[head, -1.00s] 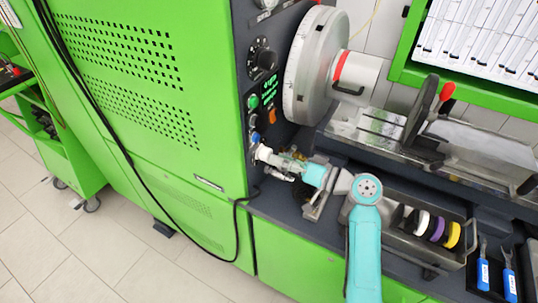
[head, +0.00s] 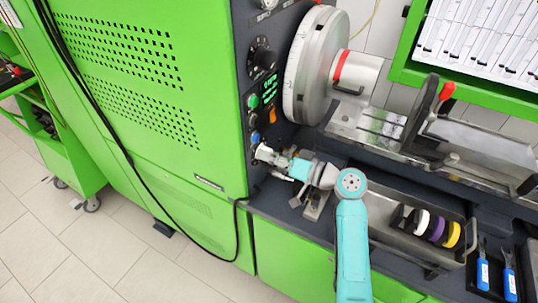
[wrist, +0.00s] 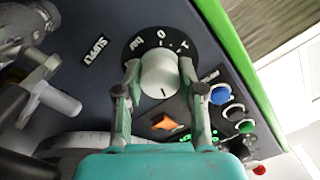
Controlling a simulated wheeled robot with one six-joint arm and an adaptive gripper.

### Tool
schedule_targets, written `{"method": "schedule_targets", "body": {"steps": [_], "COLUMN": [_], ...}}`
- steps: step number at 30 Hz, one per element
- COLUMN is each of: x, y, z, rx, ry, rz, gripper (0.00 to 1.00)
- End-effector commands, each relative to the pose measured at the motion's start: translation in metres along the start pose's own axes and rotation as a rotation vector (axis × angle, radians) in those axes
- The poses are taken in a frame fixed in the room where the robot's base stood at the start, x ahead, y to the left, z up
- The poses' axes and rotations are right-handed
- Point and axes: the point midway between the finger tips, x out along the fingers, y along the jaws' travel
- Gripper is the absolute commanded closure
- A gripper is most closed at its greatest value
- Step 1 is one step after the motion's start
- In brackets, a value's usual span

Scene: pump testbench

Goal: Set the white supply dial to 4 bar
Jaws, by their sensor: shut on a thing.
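The white supply dial (wrist: 159,77) is a round knob on a black scale plate, with the SUPPLY label (wrist: 95,49) beside it. My gripper (wrist: 157,72) has one finger on each side of the knob and is shut on it. A small dark mark shows on the knob's lower face in the wrist view. In the head view my gripper (head: 264,153) is at the dark panel's lower end and largely hides the dial.
Blue (wrist: 220,94) and green (wrist: 234,112) buttons and an orange switch (wrist: 165,122) lie close to my right finger. In the head view a large metal disc (head: 312,65) stands above my arm. A metal tray (head: 455,268) with coloured rings lies to its right.

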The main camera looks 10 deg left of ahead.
Motion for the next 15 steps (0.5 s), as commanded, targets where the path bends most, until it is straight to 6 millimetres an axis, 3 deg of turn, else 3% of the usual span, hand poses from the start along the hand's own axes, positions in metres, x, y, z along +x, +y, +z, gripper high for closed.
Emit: {"method": "schedule_targets", "body": {"steps": [6,15], "x": [0.0010,0.0013], "y": [-0.0003,-0.0007], "z": [-0.0002,-0.0003], "rx": [0.043,0.305], "ry": [0.001,0.006], "rz": [-0.001,-0.005], "gripper": [0.96,0.96]}}
